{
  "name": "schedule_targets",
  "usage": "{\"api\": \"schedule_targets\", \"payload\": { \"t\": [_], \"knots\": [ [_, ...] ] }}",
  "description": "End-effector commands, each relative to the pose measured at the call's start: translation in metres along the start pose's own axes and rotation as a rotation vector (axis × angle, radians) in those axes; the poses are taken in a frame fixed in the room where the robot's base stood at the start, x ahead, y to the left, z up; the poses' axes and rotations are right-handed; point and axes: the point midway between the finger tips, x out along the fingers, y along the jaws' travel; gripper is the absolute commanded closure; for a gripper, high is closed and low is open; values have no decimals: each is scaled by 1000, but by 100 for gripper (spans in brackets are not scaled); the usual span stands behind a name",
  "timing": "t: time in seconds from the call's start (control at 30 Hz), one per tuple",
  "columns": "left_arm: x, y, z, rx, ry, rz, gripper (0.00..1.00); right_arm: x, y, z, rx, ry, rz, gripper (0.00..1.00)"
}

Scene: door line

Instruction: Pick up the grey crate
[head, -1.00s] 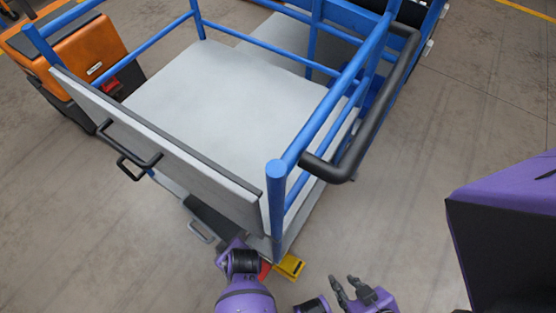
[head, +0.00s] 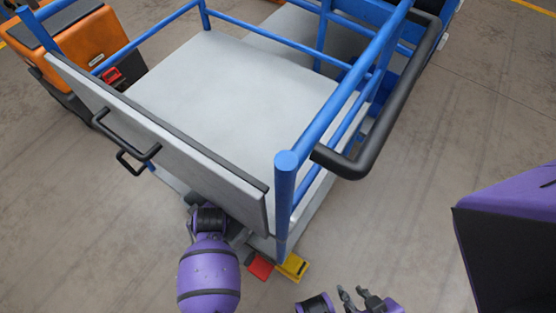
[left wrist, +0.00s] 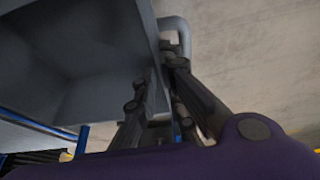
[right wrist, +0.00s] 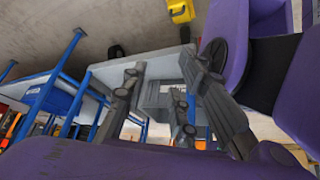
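A grey box-like body, apparently the grey crate (left wrist: 75,65), fills the upper left of the left wrist view. A grey handle (left wrist: 182,30) sticks out beside its right edge. My left gripper (left wrist: 160,75) is at that edge, its fingertips close to the crate wall and the handle's lower end. A narrow gap shows between the fingers; whether they grip anything is unclear. In the head view my left arm hides this gripper and the crate. My right gripper (right wrist: 168,68) is open and empty. It also shows at the bottom of the head view (head: 357,295).
A blue-railed cart (head: 285,205) with a grey deck and a hinged grey panel (head: 165,150) stands ahead. A black bar handle (head: 375,155) juts from its right side. Red and yellow pedals (head: 292,267) lie low at its corner. An orange vehicle (head: 85,55) is behind left.

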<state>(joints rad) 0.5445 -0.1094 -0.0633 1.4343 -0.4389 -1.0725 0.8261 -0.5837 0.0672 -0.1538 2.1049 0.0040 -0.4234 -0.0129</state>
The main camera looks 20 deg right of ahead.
Motion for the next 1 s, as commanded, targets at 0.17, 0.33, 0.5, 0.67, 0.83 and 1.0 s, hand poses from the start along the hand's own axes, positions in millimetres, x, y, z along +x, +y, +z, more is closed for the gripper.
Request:
{"api": "schedule_targets", "payload": {
  "t": [0.17,0.33,0.5,0.67,0.83,1.0],
  "knots": [
    [26,-1,3,1,-2,-2,91,21,0,16,9,-17,-1,73],
    [47,-1,4,2,-3,-2,91,38,0,30,17,-34,2,73],
    [52,0,1,1,-1,0,91,43,1,32,12,-35,2,73],
    [51,0,0,1,1,1,91,41,3,26,7,-26,3,73],
    [51,0,0,1,0,1,91,40,3,25,6,-23,3,73],
    [52,0,1,1,1,1,91,40,3,27,6,-26,3,73]
  ]
}}
